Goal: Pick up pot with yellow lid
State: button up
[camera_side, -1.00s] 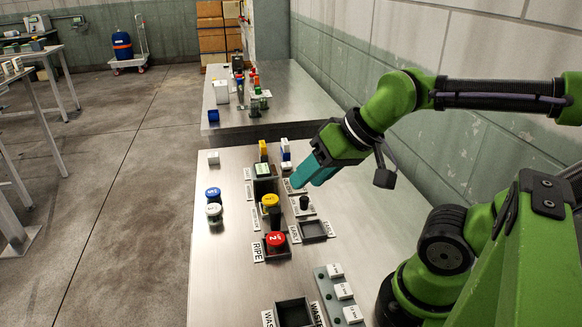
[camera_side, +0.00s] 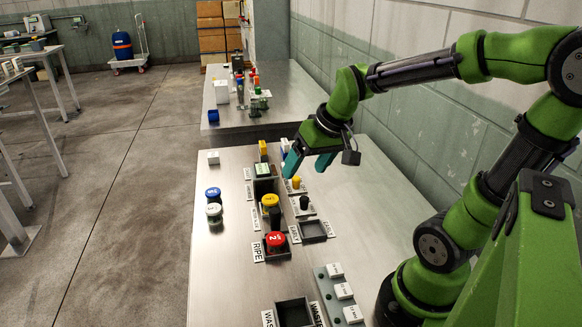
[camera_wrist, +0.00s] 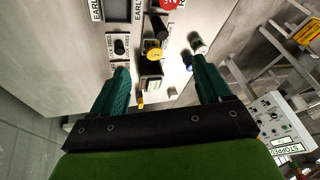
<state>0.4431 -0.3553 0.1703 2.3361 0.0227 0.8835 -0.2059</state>
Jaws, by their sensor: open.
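The pot with the yellow lid (camera_side: 270,200) stands near the middle of the metal table, in line with the black device; mostly its lid shows. In the wrist view its round yellow lid (camera_wrist: 154,54) lies between the two fingers, farther off. My gripper (camera_side: 306,168) is open and empty, with teal fingers pointing down. It hangs above the table, behind and to the right of the pot in the side view, and apart from it. The open fingers also frame the wrist view (camera_wrist: 162,68).
A red-lidded pot (camera_side: 276,240) sits in the RIPE tray, with a black cylinder (camera_side: 275,216) between it and the yellow lid. A blue-lidded pot (camera_side: 213,193) and a white-lidded pot (camera_side: 214,210) stand left. A black knob (camera_side: 304,202) stands right. The table's left front is clear.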

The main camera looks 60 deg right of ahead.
jog(key=w+d+f+n, duration=0.2)
jog(key=w+d+f, duration=0.1)
jog(key=w+d, duration=0.15)
jog(key=n, duration=0.5)
send_over(272, 199)
jog(key=s, duration=0.3)
jog(key=shift+y, duration=0.3)
jog(key=f, duration=1)
jog(key=shift+w+a, duration=0.2)
jog(key=shift+w, duration=0.05)
jog(key=shift+m, duration=0.3)
jog(key=shift+d+x, duration=0.1)
jog(key=shift+x, duration=1.25)
jog(key=shift+d+x, duration=0.15)
jog(key=shift+x, duration=1.2)
